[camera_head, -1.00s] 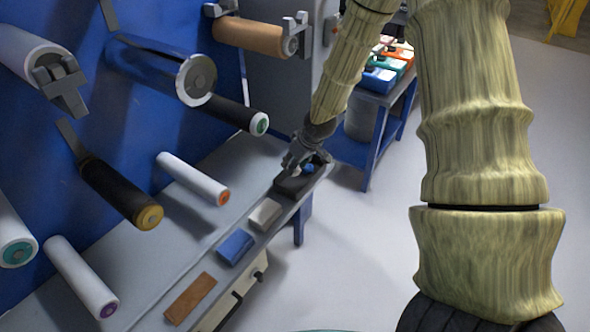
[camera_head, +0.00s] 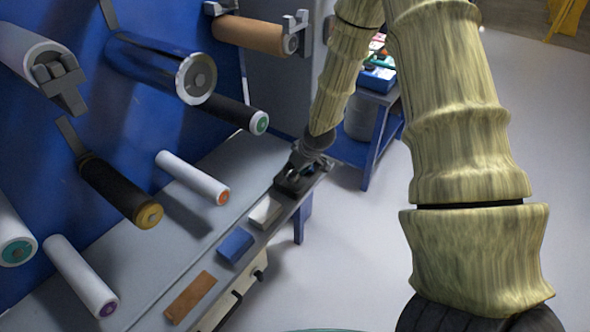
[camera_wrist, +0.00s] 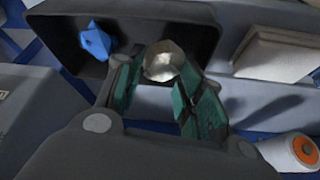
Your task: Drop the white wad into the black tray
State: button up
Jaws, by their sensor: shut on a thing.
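The white wad (camera_wrist: 163,61) is between the fingertips of my gripper (camera_wrist: 164,78) in the wrist view, and the gripper is shut on it. The wad looks pale, rounded and crumpled. The black tray (camera_wrist: 60,30) lies behind and around the wad in that view, and the wad appears over its opening. Whether the wad touches the tray floor cannot be told. In the head view my gripper (camera_head: 297,172) is low over the dark tray at the far end of the bench ledge. The gripper hides most of the tray and the wad there.
A blue crumpled piece (camera_wrist: 95,41) lies in the tray's left part. A pale block (camera_head: 265,212), a blue block (camera_head: 235,245) and a brown block (camera_head: 190,297) lie along the ledge. Several rollers stick out from the blue panel, including a white one with an orange end (camera_head: 192,178).

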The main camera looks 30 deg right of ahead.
jog(key=shift+f, duration=0.25)
jog(key=o, duration=1)
jog(key=shift+r, duration=0.1)
